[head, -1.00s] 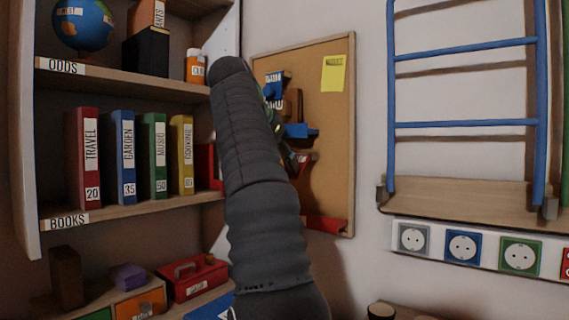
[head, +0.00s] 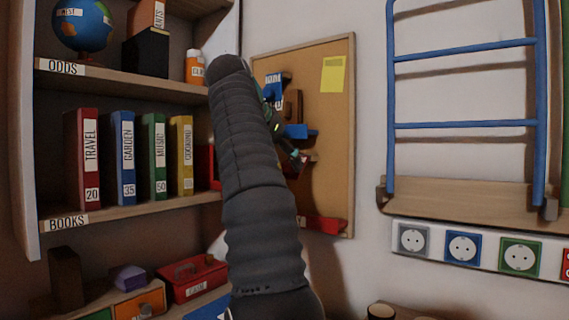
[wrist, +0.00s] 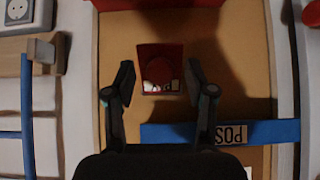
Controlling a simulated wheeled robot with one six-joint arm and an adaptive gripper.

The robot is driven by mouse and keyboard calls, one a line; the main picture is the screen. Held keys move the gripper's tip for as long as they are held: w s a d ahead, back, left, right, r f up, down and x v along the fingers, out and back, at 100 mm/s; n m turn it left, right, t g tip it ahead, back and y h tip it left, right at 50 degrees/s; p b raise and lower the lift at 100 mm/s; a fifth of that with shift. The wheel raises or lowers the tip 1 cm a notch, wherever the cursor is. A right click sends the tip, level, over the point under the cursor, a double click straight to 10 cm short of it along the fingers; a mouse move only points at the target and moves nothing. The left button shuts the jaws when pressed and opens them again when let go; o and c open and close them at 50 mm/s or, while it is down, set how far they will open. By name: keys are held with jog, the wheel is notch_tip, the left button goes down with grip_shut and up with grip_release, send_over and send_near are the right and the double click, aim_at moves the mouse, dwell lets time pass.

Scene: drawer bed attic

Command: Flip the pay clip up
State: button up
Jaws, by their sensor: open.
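A red clip (wrist: 160,68) on the cork board (wrist: 118,45) shows between my fingertips in the wrist view. My gripper (wrist: 160,76) is open, with one finger on each side of the red clip and no clear contact. A blue clip with a label starting "POS" (wrist: 175,133) lies below it in that view. In the head view my arm hides much of the board's left side, and only part of my gripper (head: 294,156) shows beside blue parts (head: 299,132).
A red strip (head: 324,224) is low on the board, and a yellow note (head: 333,74) is at its upper right. The bookshelf (head: 130,215) stands close on the left. A blue ladder (head: 465,125) and several sockets (head: 463,246) are on the right wall.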

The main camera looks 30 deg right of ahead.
jog(key=shift+a+r, duration=0.15)
jog(key=shift+a, duration=0.05)
jog(key=shift+s+a+r, duration=0.1)
jog(key=shift+s+a, duration=0.15)
jog(key=shift+a, duration=0.25)
jog(key=s+a, duration=0.3)
jog(key=a, duration=0.7)
jog(key=shift+s+a, duration=0.2)
jog(key=shift+s, duration=0.1)
jog(key=shift+c, duration=0.2)
notch_tip(320, 180, down, 7)
jog(key=s+a+t+h+b, duration=0.15)
jog(key=h+b, duration=0.25)
jog(key=b, duration=0.7)
notch_tip(320, 180, up, 6)
jog(key=w+t+h, duration=0.1)
jog(key=h, duration=0.3)
jog(key=x, duration=1.4)
jog(key=shift+w+d+r, duration=0.1)
jog(key=shift+w+d, duration=0.1)
